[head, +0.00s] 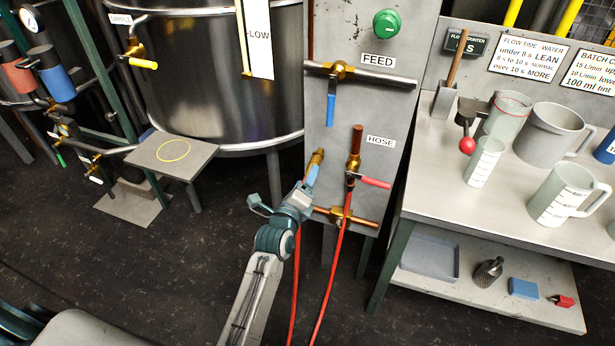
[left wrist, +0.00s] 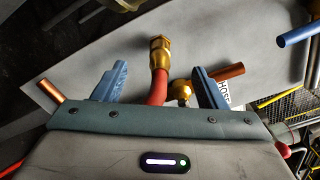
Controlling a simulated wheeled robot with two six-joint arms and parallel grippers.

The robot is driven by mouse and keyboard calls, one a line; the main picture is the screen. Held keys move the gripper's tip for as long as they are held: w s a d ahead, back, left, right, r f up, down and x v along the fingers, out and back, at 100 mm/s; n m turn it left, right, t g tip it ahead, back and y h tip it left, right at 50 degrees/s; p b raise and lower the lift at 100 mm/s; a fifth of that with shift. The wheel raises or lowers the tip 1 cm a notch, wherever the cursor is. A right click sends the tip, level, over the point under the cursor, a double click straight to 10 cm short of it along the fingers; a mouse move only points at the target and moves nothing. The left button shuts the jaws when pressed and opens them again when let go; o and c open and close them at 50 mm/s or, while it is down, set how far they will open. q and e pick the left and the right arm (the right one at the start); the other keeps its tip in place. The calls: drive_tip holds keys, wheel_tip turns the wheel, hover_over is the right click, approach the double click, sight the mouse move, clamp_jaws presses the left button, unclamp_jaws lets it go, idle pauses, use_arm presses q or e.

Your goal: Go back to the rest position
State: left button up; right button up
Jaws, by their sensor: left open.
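My left gripper (head: 312,175) is in front of the grey panel (head: 335,115), left of the HOSE label (head: 380,141). Its blue fingers are open. In the left wrist view, the brass coupling (left wrist: 160,48) on a red hose end (left wrist: 158,88) stands between the spread fingers, with gaps on both sides. The coupling also shows just past the fingertips in the head view (head: 317,157). The red hose (head: 295,290) shows below the gripper; its upper part is hidden behind the arm. My right gripper is not in view.
A red-handled valve (head: 375,182) with a second red hose length below is close right of the gripper. A blue-handled feed valve (head: 331,108) is above. A steel tank (head: 215,80) stands left, a bench (head: 440,180) with jugs right. Open floor (head: 160,270) lies lower left.

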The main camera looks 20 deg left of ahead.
use_arm(q)
drive_tip(key=shift+s, duration=0.65)
